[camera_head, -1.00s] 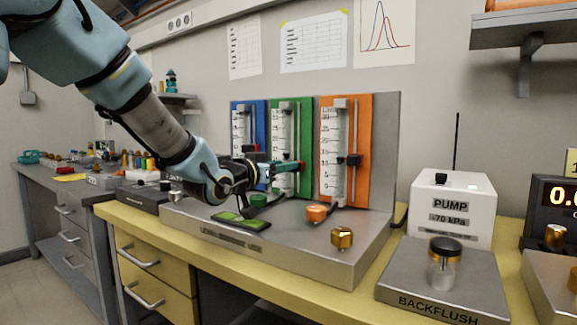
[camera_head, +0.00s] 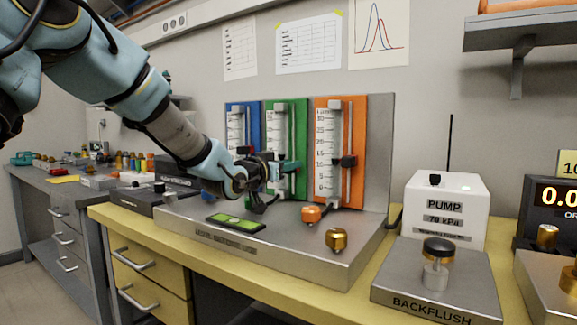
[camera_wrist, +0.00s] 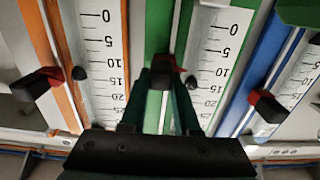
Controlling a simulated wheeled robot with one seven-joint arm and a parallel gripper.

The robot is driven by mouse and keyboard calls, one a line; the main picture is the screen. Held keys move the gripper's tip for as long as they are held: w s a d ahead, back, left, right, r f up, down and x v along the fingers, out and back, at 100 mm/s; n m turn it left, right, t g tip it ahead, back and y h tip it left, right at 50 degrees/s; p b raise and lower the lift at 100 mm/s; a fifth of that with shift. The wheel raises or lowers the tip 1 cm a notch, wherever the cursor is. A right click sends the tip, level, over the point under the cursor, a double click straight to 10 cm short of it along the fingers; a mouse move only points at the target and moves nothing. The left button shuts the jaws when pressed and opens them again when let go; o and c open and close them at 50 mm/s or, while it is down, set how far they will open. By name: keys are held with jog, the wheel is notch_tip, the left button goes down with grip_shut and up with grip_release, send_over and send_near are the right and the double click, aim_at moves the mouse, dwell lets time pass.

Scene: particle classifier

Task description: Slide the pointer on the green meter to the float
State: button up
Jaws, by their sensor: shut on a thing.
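The green meter (camera_head: 302,112) stands between the blue and orange meters. In the wrist view, the scale appears upside down, with 0 at the top. The green meter's pointer (camera_wrist: 163,72) is a black block with a red tip on its rail, between the scale's 10 and 15 levels or slightly nearer 0. My gripper (camera_wrist: 165,88) is shut on this pointer, and its fingers cover part of the block. My gripper also shows in front of the green panel in the head view (camera_head: 290,169).
The orange meter (camera_head: 357,115) and blue meter (camera_head: 231,108) flank the green one, each with its own pointer close by. An orange knob (camera_head: 311,214), a brass knob (camera_head: 336,239) and a green-screened device (camera_head: 236,223) sit on the metal base below. A pump box (camera_head: 446,203) stands right.

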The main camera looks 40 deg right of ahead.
grip_shut()
dwell(0.8)
notch_tip(320, 180, up, 3)
jog(key=shift+r+p, duration=0.2)
jog(key=shift+p, duration=0.65)
jog(key=shift+f, duration=0.2)
jog(key=o, duration=0.6)
grip_release()
jog(key=shift+c, duration=0.2)
jog(key=v, duration=1)
jog(key=shift+a, duration=0.4)
jog(key=shift+s, duration=0.1)
